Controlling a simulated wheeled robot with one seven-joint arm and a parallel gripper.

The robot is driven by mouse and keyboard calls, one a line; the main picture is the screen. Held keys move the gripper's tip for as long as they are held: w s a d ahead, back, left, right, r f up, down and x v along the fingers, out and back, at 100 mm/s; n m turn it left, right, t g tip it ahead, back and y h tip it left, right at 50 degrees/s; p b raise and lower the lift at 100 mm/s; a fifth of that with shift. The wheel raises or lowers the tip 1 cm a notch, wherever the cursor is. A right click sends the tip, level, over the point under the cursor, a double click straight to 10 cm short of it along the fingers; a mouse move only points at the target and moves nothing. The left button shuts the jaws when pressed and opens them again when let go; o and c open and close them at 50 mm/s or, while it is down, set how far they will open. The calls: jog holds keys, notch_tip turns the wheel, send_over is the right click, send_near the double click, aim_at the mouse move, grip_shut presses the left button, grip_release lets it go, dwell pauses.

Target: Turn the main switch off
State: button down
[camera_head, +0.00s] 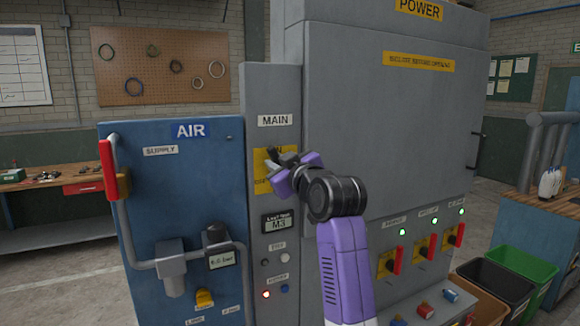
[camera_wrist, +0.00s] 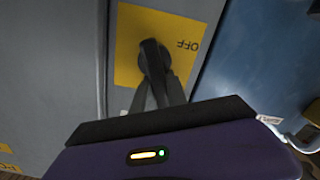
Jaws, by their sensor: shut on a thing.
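The main switch is a black rotary handle on a yellow plate (camera_head: 262,172), on the narrow grey column under the MAIN label (camera_head: 275,120). In the wrist view the switch handle (camera_wrist: 153,58) stands out from the yellow plate (camera_wrist: 128,45), and the word OFF shows upside down beside it. My gripper (camera_head: 275,160) is at the switch in the head view and hides much of the handle. In the wrist view its two fingers (camera_wrist: 158,88) are closed around the handle's end.
The blue AIR cabinet (camera_head: 180,215) with its pipe and red lever (camera_head: 108,170) stands close on the left. The large grey POWER cabinet (camera_head: 390,120) is on the right, with several red-handled switches and lit green lamps. Bins (camera_head: 527,262) stand at lower right.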

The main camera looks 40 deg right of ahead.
aim_at(267, 171)
jog(key=f+n, duration=0.1)
jog(key=n, duration=0.2)
jog(key=f+n+b, duration=0.1)
jog(key=n, duration=0.2)
jog(key=a+f+n, duration=0.1)
jog(key=n, duration=0.2)
jog(key=shift+w+n+b, duration=0.2)
jog(key=shift+n+b, duration=0.1)
jog(key=shift+b, duration=0.05)
jog(key=shift+a+f+n+b, duration=0.1)
jog(key=shift+n+b, duration=0.1)
jog(key=shift+n, duration=0.5)
jog(key=shift+f+n+b, duration=0.1)
jog(key=shift+n+b, duration=0.05)
jog(key=shift+n, duration=0.55)
jog(key=c, duration=1.3)
grip_release()
jog(key=shift+r, duration=0.2)
jog(key=shift+b+v, duration=0.95)
jog(key=shift+v, duration=2.95)
